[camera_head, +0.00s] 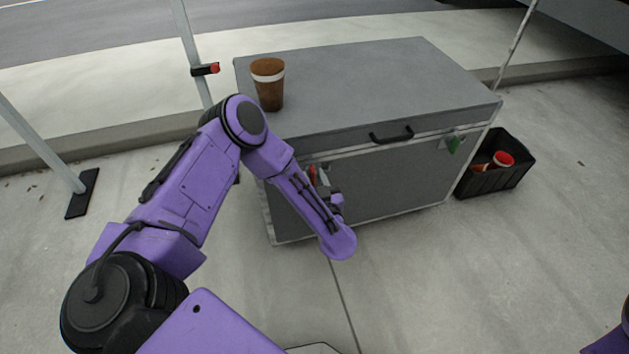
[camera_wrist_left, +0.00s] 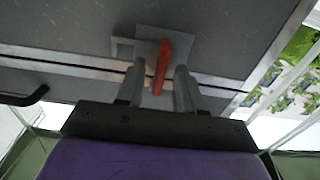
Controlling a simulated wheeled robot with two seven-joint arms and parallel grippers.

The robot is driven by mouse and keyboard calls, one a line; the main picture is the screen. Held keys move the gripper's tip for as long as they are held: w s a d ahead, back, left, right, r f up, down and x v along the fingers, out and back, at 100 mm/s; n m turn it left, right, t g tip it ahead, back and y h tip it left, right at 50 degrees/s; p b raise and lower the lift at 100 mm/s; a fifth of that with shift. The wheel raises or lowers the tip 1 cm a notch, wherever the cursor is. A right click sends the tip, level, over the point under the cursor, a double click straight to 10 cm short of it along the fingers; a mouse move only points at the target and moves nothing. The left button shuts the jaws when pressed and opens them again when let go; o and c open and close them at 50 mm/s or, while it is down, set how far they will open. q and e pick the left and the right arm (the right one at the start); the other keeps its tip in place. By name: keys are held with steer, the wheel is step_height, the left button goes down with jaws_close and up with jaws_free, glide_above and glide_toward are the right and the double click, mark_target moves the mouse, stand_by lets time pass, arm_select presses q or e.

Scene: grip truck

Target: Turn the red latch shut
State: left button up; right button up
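The red latch (camera_head: 312,174) sits on the front of the grey case (camera_head: 400,183), toward its left side, partly hidden by my left arm. In the left wrist view the red latch (camera_wrist_left: 161,66) lies across the seam on a pale metal plate (camera_wrist_left: 124,47), nearly upright and slightly tilted. My left gripper (camera_head: 328,190) is at the case front; in the left wrist view its two grey fingers (camera_wrist_left: 160,76) are apart, one on each side of the latch's lower part. Gaps show beside the latch, though contact is hard to judge. My right gripper is out of view.
A green latch (camera_head: 454,144) is on the case's right side, with a black handle (camera_head: 391,136) between. A brown cup (camera_head: 268,86) stands on the lid. A black crate (camera_head: 510,180) holding a red-topped item stands on the right. Poles stand at left.

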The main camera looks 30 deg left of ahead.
arm_select(q)
steer(key=shift+a, duration=0.1)
steer(key=shift+r, duration=0.1)
jaws_close()
steer(key=shift+n, duration=0.4)
steer(key=shift+r+n+p, duration=0.1)
steer(key=shift+n+p, duration=0.6)
steer(key=shift+n, duration=0.3)
steer(key=n+p, duration=0.1)
steer(key=n, duration=0.2)
steer(key=shift+a+n, duration=0.15)
steer(key=shift+n, duration=0.15)
steer(key=n, duration=0.5)
steer(key=shift+s+a+f+n+p, duration=0.1)
steer(key=shift+s+f+n+p, duration=0.1)
steer(key=shift+n+p, duration=0.1)
steer(key=n, duration=0.5)
steer(key=shift+f+n, duration=0.15)
steer(key=shift+n, duration=0.25)
